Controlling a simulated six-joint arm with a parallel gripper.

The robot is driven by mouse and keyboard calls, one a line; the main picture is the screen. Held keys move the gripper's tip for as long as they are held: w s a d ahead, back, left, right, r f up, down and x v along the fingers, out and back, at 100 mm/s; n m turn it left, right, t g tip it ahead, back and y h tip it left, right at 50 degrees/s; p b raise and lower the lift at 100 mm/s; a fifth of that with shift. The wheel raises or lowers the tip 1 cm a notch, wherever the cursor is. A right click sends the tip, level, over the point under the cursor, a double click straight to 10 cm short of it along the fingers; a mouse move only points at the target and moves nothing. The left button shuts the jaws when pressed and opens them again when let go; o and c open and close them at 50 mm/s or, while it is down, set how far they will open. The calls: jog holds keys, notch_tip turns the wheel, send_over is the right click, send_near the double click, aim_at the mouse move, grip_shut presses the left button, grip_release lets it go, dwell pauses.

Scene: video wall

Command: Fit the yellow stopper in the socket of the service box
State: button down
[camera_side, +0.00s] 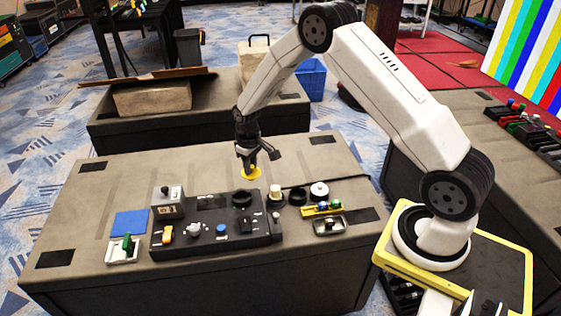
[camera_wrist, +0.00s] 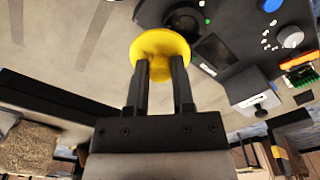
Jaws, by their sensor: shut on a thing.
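The yellow stopper (camera_side: 251,173) is a round disc with a short stem. My gripper (camera_side: 247,157) is shut on it and holds it above the table, just behind the service box in the side view. In the wrist view the stopper (camera_wrist: 160,45) sits between the two fingertips (camera_wrist: 160,75). The service box (camera_side: 205,241) is a dark panel with several knobs and switches. A dark round opening that looks like the socket (camera_side: 241,198) is at its far right corner; it also shows in the wrist view (camera_wrist: 184,18), near the stopper. Its inside is too dark to tell.
A grey box with a knob (camera_side: 167,201) stands at the service box's far left corner. A blue pad (camera_side: 130,223) and a green switch (camera_side: 127,244) lie left. A cream knob (camera_side: 275,191), dark rings (camera_side: 297,196) and a white round piece (camera_side: 319,189) stand right. The table's back left is clear.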

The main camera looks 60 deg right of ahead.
jog(key=shift+n, duration=0.6)
jog(key=a, duration=0.1)
jog(key=w+a+r, duration=0.1)
jog(key=a, duration=0.1)
jog(key=shift+w+a+r, duration=0.2)
jog(key=shift+w+r, duration=0.15)
jog(key=shift+r, duration=0.05)
jog(key=shift+f, duration=0.15)
jog(key=shift+f, duration=2.85)
jog(key=shift+f, duration=1.65)
dwell(1.4)
jog(key=shift+c, duration=2)
grip_release()
jog(key=shift+o, duration=0.2)
jog(key=shift+o, duration=1)
